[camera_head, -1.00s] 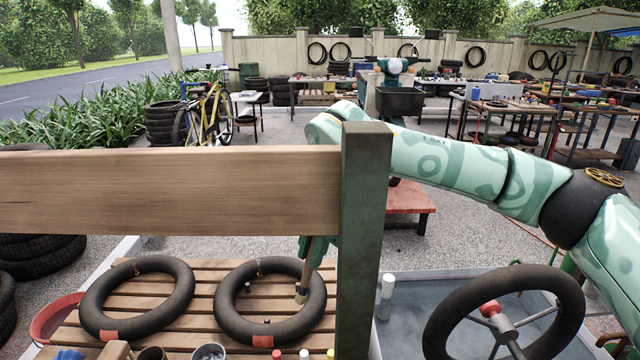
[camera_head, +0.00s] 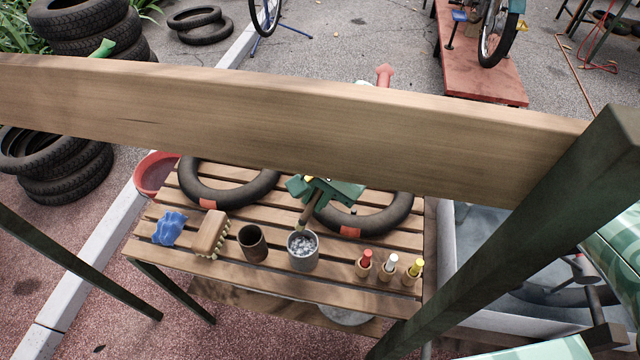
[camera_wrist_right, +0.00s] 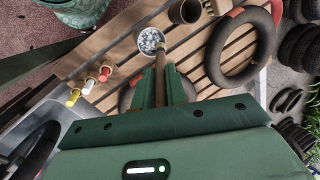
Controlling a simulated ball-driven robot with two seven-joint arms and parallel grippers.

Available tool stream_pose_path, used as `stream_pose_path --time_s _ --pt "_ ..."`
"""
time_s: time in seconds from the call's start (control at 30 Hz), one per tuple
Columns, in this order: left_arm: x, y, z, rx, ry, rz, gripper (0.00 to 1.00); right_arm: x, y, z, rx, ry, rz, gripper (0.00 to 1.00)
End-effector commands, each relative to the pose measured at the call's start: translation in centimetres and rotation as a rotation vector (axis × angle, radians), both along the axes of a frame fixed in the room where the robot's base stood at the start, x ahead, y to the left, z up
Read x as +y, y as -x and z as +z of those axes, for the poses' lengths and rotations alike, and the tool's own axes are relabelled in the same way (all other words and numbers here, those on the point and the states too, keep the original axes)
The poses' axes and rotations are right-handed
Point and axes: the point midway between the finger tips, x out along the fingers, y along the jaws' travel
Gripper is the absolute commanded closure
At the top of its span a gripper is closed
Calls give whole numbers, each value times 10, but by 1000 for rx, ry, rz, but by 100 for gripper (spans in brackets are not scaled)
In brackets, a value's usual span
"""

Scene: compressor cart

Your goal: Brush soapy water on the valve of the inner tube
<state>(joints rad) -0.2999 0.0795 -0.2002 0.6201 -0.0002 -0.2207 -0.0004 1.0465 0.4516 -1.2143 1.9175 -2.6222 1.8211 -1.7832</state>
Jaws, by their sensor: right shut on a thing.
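My right gripper (camera_head: 318,197) is shut on a brush (camera_head: 307,212) with a wooden handle, which points down to a grey cup (camera_head: 303,262) of frothy liquid. The brush tip is at the cup's mouth; I cannot tell whether it touches the liquid. The right wrist view shows the brush (camera_wrist_right: 160,55) reaching the cup (camera_wrist_right: 150,41) too. Two black inner tubes with red patches lie on the slatted table: a left one (camera_head: 205,195) and a right one (camera_head: 395,217), partly behind the gripper and beam. No valve is clearly visible. My left gripper is out of view.
A wooden beam (camera_head: 250,115) and dark post (camera_head: 500,235) stand in front of the table. A water tub (camera_head: 470,255) is at right.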

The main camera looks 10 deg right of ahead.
Motion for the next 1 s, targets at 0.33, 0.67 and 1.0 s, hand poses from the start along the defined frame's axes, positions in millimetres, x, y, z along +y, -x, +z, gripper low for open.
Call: stream_pose_path --time_s 0.33,0.67,1.0 --pt "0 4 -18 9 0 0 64 0 1 -25 3 0 1 100" --pt "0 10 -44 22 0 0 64 0 0 -64 2 1 1 100" --pt "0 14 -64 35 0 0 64 0 0 -100 2 1 0 100"
